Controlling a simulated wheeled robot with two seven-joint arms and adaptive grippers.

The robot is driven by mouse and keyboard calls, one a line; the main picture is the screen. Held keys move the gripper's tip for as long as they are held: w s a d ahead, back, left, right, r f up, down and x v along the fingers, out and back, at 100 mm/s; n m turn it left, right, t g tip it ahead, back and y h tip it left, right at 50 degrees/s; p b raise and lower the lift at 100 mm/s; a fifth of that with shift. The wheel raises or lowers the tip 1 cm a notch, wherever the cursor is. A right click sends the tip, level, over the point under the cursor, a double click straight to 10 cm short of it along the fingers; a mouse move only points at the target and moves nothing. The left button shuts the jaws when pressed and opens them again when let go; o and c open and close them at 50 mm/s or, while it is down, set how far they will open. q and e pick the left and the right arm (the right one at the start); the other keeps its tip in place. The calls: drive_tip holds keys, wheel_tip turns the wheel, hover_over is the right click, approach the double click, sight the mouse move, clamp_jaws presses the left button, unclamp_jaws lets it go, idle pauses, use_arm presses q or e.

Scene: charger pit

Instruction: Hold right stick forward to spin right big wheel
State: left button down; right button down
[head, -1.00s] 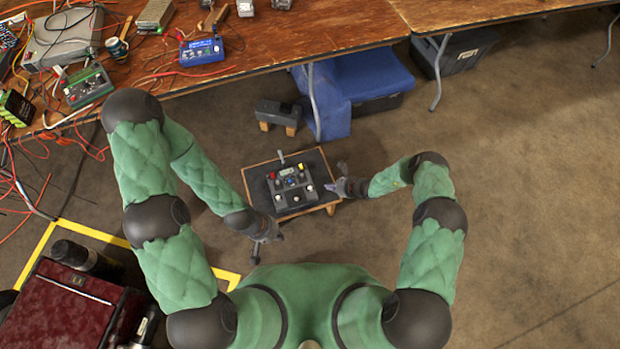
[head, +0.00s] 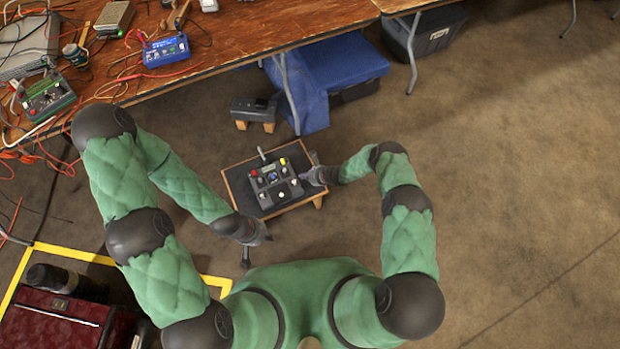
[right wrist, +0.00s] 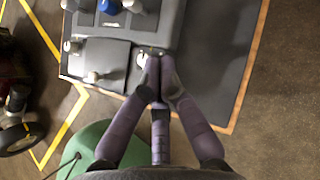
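The grey control box (head: 272,193) sits on a small dark-topped table with a wooden edge. It carries several small knobs, sticks and coloured buttons, and also shows in the right wrist view (right wrist: 170,22). My right gripper (head: 308,176) is at the box's right side. In the right wrist view, its fingertips (right wrist: 158,65) are together at the box's edge, right beside a small silvery knob (right wrist: 141,59); whether they touch it is unclear. My left gripper (head: 258,250) is below the table, away from the box, its fingers spread and empty.
The small table's top (head: 240,180) has a wooden rim. A small dark stand (head: 254,107) with wooden legs is behind it. A wooden workbench (head: 290,22) with devices and cables runs along the back. A dark red case (head: 55,325) is lower left. Floor at right is clear.

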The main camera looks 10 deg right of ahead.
sight(285, 171)
drive_tip(key=b+x, duration=0.1)
drive_tip(key=x, duration=0.2)
drive_tip(key=shift+f, duration=0.15)
drive_tip(key=shift+w+a+r+b, duration=0.2)
drive_tip(key=shift+w+a+b, duration=0.55)
drive_tip(key=shift+a, duration=0.25)
drive_tip(key=shift+w+a+r+b, duration=0.15)
drive_tip(key=shift+w+a+b, duration=0.2)
drive_tip(key=shift+a, duration=0.15)
